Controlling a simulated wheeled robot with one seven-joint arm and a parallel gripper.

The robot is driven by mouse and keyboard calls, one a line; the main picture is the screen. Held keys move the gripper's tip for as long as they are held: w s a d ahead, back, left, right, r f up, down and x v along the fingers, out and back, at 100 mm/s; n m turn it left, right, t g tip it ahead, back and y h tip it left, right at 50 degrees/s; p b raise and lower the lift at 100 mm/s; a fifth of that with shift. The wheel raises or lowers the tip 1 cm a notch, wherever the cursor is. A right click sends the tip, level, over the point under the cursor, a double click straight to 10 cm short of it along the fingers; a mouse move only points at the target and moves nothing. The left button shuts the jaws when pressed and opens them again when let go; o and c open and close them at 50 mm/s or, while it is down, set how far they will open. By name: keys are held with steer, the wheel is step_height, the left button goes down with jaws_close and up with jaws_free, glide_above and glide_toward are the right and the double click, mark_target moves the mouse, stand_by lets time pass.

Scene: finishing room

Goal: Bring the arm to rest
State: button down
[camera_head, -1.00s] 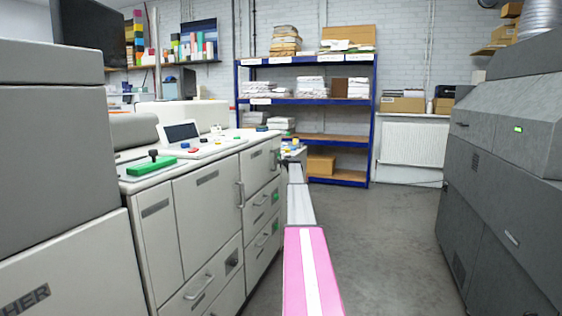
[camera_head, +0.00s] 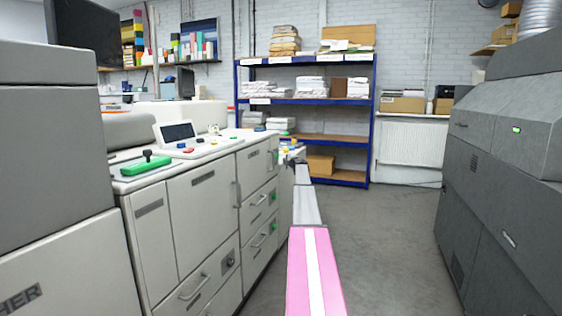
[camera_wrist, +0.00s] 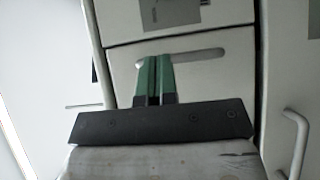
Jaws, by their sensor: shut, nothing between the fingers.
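My arm (camera_head: 312,262), with a pink and white-striped section nearest and grey sections beyond, reaches forward in the head view beside the white machine (camera_head: 190,215). Its far end is small there, and the fingers cannot be made out. In the wrist view my gripper (camera_wrist: 154,66) has two green fingers side by side, shut with nothing between them. They show in front of a pale panel with a long recessed slot. I cannot tell whether they touch it.
The white machine with drawers and handles stands close on the left. A large grey machine (camera_head: 508,190) stands on the right. Blue shelving (camera_head: 305,101) with paper and boxes is at the back. Grey floor (camera_head: 385,235) lies clear between the machines.

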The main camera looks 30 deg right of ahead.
steer(key=s+d, duration=0.4)
steer(key=s, duration=0.3)
steer(key=s+a+f+m+g+h, duration=0.25)
steer(key=s+a+f+m, duration=0.25)
steer(key=s+a+f, duration=0.55)
steer(key=s+a+f+m+g+h, duration=0.25)
steer(key=s+a+f+m, duration=0.45)
steer(key=a, duration=0.7)
steer(key=s+a+f+m+g+h, duration=0.2)
steer(key=s+a+f+m+g, duration=0.3)
steer(key=s+a, duration=0.65)
steer(key=s+a+f+g+y, duration=0.2)
steer(key=s+a, duration=0.6)
steer(key=s, duration=0.4)
steer(key=s+a+f+m+g+y, duration=0.1)
steer(key=s+a+f+g+y, duration=0.1)
steer(key=s+a+f, duration=0.3)
steer(key=s+a+f+g+y, duration=0.1)
steer(key=s+a+f+g, duration=0.2)
steer(key=s+a, duration=1)
steer(key=s+g, duration=0.1)
steer(key=s, duration=0.4)
steer(key=shift+s+f+m+y, duration=0.35)
steer(key=shift+f+m+y, duration=0.05)
